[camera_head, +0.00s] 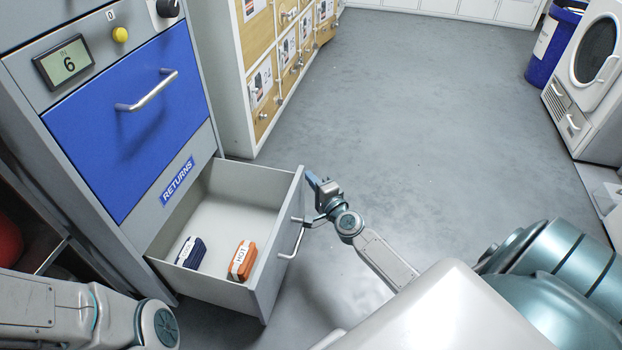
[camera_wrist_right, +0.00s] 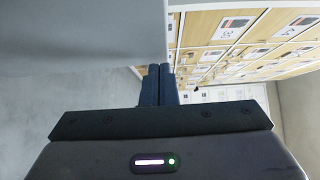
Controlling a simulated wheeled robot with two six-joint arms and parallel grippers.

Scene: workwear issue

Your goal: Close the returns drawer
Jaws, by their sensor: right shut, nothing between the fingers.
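The returns drawer (camera_head: 276,252) stands pulled out below the blue panel, under a label reading RETURNS (camera_head: 178,181). A dark blue item (camera_head: 191,253) and an orange item labelled HOT (camera_head: 242,261) lie inside it. The drawer's bar handle (camera_head: 295,241) is on its front. My right gripper (camera_head: 314,181) is shut and empty, at the far top corner of the drawer front; I cannot tell if it touches. In the right wrist view its dark fingers (camera_wrist_right: 158,84) are together beside a grey surface, likely the drawer front (camera_wrist_right: 85,35). My left arm shows at lower left, but its gripper is out of view.
The blue front (camera_head: 130,125) above has its own handle (camera_head: 147,92) and is closed. A display (camera_head: 68,62) reads 6. Wooden lockers (camera_head: 262,85) stand behind the drawer. The grey floor (camera_head: 430,110) to the right is clear, up to a white machine (camera_head: 590,75) and a blue bin (camera_head: 553,42).

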